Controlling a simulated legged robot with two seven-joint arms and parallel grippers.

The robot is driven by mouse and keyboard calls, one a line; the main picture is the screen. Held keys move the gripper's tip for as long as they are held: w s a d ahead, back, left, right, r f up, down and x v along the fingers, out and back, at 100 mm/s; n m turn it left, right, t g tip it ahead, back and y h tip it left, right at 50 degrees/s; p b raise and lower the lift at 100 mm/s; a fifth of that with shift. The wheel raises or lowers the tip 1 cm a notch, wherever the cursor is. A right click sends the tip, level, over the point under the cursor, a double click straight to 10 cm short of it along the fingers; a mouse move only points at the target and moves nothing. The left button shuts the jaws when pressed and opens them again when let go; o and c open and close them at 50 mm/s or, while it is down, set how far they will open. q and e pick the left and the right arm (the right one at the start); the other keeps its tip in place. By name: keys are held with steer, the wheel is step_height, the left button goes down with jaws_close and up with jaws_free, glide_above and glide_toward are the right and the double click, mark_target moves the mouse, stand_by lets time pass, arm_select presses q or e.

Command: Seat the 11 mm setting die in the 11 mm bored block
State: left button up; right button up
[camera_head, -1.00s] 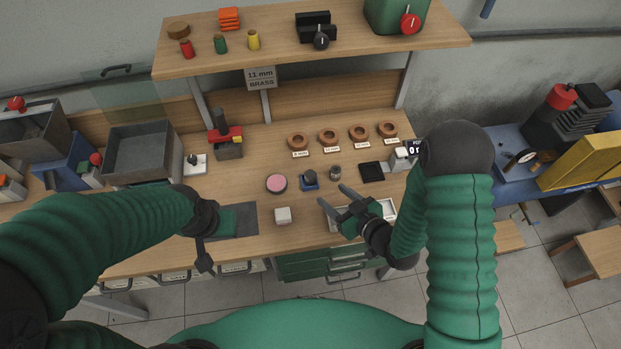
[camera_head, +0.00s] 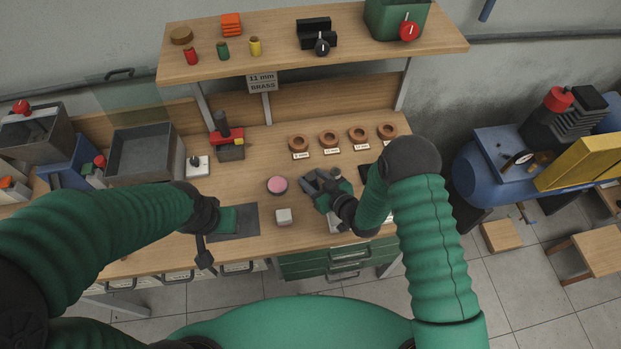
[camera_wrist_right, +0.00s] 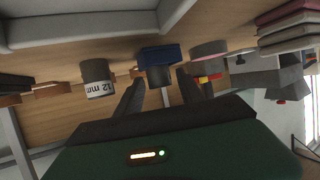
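Several copper-brown bored blocks (camera_head: 329,145) stand in a row at the back of the bench, with labels too small to read surely. My right gripper (camera_head: 313,184) is low over the bench in front of them. In the right wrist view, its open fingers (camera_wrist_right: 160,82) flank a dark cylinder (camera_wrist_right: 158,74) on a blue block (camera_wrist_right: 160,53); contact cannot be told. A grey die marked 12 mm (camera_wrist_right: 98,79) stands beside it. No 11 mm mark is legible on a die. My left gripper (camera_head: 205,254) hangs at the bench's front, its finger gap unclear.
A sign (camera_head: 262,82) reads 11 mm BRASS. A red-topped press (camera_head: 226,139) stands further back left. A dark mat (camera_head: 245,222) lies near my left gripper.

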jaws_close()
steer(key=shift+r, duration=0.15)
